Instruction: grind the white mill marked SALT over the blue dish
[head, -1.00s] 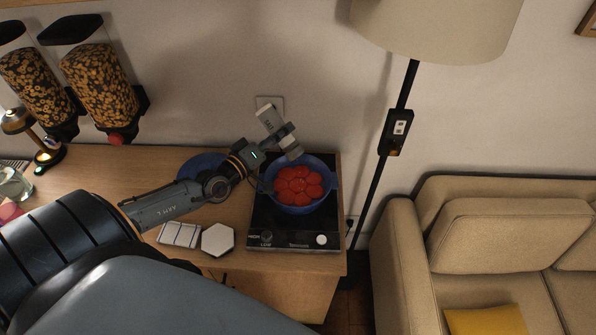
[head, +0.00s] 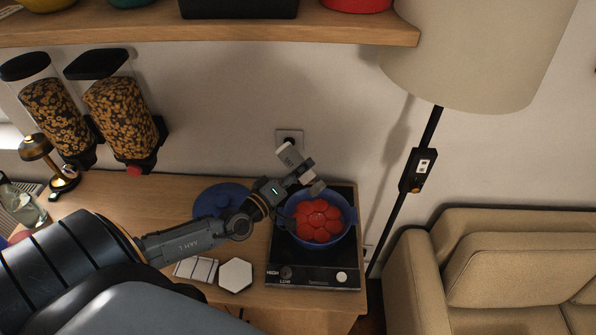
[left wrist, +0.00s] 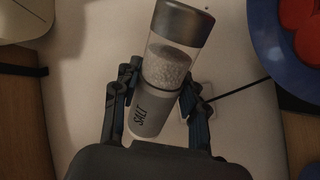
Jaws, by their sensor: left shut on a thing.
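The white mill marked SALT (head: 289,155) is in my left gripper (head: 299,174), tilted, at the back-left side of the blue dish. In the left wrist view the SALT mill (left wrist: 150,113) shows its pale body, a clear section with white salt and a dark grey end. The left gripper's fingers (left wrist: 158,88) are shut on it from both sides. The dark end points toward the blue dish (head: 347,233), slightly above its back rim in the picture. The dish holds several red round pieces and also shows in the left wrist view (left wrist: 264,52). My right gripper is not in view.
The dish stands on a black hotplate (head: 300,277). A blue round lid or plate (head: 215,200) lies behind my left arm. White tiles (head: 236,275) lie at the front. Two dispensers (head: 120,115) hang on the left. A shelf (head: 220,30) runs above; a lamp stands right.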

